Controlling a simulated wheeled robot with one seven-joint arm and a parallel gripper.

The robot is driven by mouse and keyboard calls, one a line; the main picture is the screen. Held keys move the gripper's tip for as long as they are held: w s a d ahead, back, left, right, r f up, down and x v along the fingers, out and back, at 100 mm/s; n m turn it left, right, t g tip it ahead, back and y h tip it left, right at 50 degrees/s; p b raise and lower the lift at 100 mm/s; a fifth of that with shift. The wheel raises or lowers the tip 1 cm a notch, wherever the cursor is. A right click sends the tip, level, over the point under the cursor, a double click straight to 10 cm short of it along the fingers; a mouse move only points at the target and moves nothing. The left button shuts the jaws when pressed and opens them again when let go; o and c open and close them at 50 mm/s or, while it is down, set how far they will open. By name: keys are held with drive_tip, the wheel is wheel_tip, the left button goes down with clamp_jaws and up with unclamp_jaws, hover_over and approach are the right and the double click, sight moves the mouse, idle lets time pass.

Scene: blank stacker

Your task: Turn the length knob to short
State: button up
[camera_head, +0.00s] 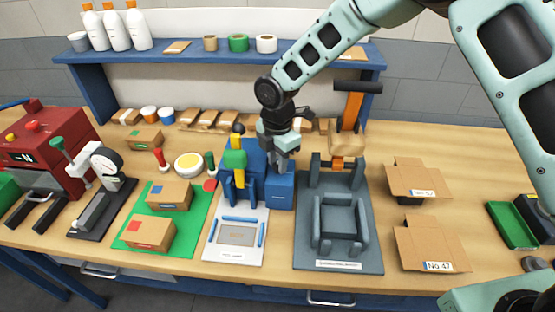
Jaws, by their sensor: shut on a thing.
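The blue stacker (280,194) stands in the middle of the table, with a white plate (221,243) in front and a green and yellow part on its left side. My gripper (279,163) points down at the top of the stacker's right-hand blue block. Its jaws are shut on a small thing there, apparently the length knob. The knob is hidden by the jaws, so its setting cannot be read.
A grey fixture (362,258) with an orange upright (352,110) stands close on the right. Folded cardboard pieces (432,245) lie further right. A blue shelf (180,56) runs behind.

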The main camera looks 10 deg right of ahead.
drive_tip(key=shift+r, duration=0.1)
drive_tip(key=o, duration=0.7)
wheel_tip(320, 180, up, 17)
drive_tip(key=b, duration=0.4)
drive_tip(key=shift+r, duration=0.2)
